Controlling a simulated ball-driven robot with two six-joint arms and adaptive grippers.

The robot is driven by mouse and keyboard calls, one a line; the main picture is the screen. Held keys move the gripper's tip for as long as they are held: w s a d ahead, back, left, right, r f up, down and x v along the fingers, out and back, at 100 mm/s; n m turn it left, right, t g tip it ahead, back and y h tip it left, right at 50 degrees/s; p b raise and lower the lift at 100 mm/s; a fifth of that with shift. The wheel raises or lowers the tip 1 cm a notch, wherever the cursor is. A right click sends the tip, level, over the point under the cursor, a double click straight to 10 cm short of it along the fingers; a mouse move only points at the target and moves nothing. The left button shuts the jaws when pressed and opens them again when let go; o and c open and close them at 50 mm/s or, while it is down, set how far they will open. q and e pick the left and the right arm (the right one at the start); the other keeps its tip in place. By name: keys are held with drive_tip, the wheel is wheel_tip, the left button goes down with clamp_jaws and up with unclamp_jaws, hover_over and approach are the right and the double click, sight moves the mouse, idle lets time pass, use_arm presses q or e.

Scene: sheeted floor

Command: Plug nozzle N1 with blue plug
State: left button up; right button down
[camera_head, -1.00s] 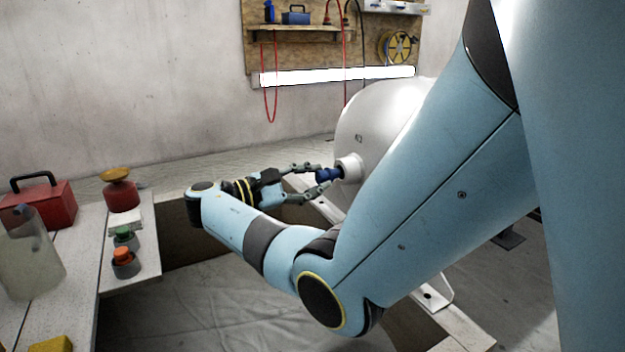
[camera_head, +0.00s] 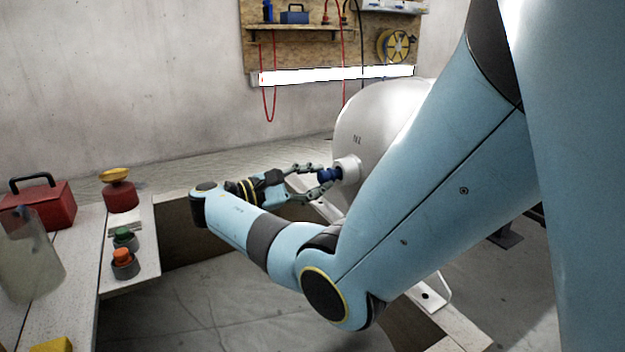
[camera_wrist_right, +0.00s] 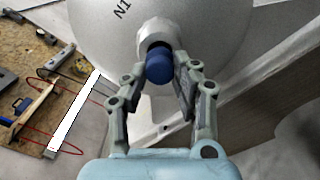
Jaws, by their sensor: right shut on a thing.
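The blue plug (camera_head: 327,175) is between the fingertips of my right gripper (camera_head: 324,178), which is shut on it. In the right wrist view the blue plug (camera_wrist_right: 159,68) is at the mouth of the white nozzle (camera_wrist_right: 155,36), below the printed mark N1. In the head view the nozzle (camera_head: 347,168) sticks out of the white tank (camera_head: 375,120). The plug is lined up with the nozzle and close against it; I cannot tell how far in it sits. My left gripper does not show.
A green plug (camera_head: 125,238) and an orange plug (camera_head: 123,256) sit in dark holders on the left bench. A red toolbox (camera_head: 40,203), a red can with a yellow top (camera_head: 119,192) and a clear jug (camera_head: 28,255) stand there too. A dark gap lies under my right arm.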

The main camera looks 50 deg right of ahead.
drive_tip(key=shift+x, duration=0.8)
drive_tip(key=c, duration=1)
unclamp_jaws()
drive_tip(key=shift+o, duration=0.2)
drive_tip(key=shift+a, duration=0.15)
drive_tip(key=v, duration=1.1)
drive_tip(key=shift+a, duration=0.4)
